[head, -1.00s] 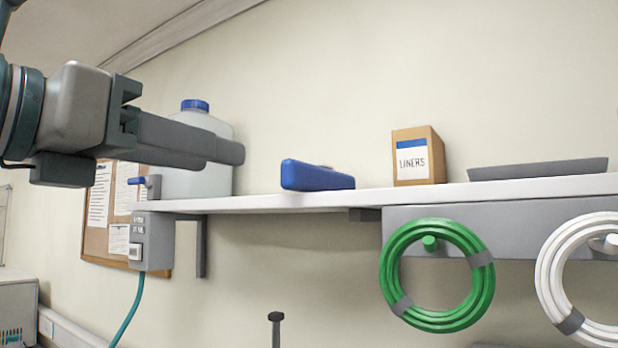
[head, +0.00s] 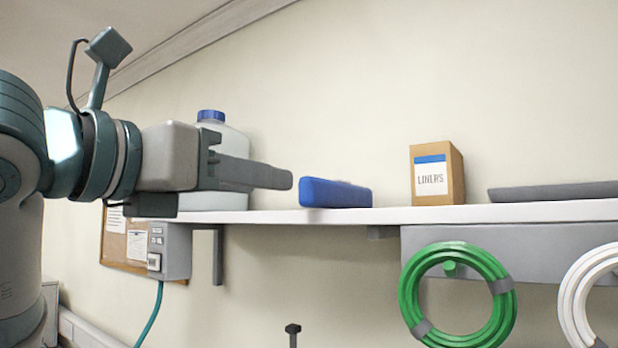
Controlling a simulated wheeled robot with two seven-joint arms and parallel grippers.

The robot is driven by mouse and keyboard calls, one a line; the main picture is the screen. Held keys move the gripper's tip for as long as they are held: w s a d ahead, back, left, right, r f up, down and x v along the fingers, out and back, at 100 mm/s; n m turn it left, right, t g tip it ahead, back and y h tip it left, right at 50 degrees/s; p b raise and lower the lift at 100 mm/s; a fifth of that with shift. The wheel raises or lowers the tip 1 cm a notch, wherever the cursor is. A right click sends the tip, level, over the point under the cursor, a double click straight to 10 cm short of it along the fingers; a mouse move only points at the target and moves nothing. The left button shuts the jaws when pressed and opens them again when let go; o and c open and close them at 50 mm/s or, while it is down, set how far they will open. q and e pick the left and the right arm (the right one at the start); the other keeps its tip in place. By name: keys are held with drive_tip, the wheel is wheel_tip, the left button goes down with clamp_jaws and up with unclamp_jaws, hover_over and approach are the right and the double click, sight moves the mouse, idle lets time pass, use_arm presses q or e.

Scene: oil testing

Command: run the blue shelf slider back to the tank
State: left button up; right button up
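The blue shelf slider (head: 335,193) sits at the front edge of the white shelf (head: 390,215), left of the liners box. The white tank (head: 226,142) with a blue cap stands on the shelf's left end, partly hidden behind my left arm. My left gripper (head: 288,179) reaches in from the left at about the slider's height. Its fingertips end just left of the slider, with a narrow gap in the picture. The fingers appear side-on and overlap, so their opening does not show. My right gripper is out of view.
A cardboard box marked LINERS (head: 437,174) and a grey tray (head: 555,191) stand on the shelf to the right. A green hose coil (head: 410,285) and a white one (head: 570,300) hang below. A grey box (head: 170,250) is fixed under the shelf's left end.

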sight(302, 186)
use_arm(q)
drive_tip(key=p+x, duration=0.4)
drive_tip(key=x, duration=0.6)
drive_tip(key=shift+w+d+r+p, duration=0.1)
drive_tip(key=shift+r+p, duration=0.05)
drive_tip(key=shift+p, duration=0.2)
drive_tip(key=shift+w+d, duration=0.4)
drive_tip(key=shift+w, duration=0.25)
clamp_jaws()
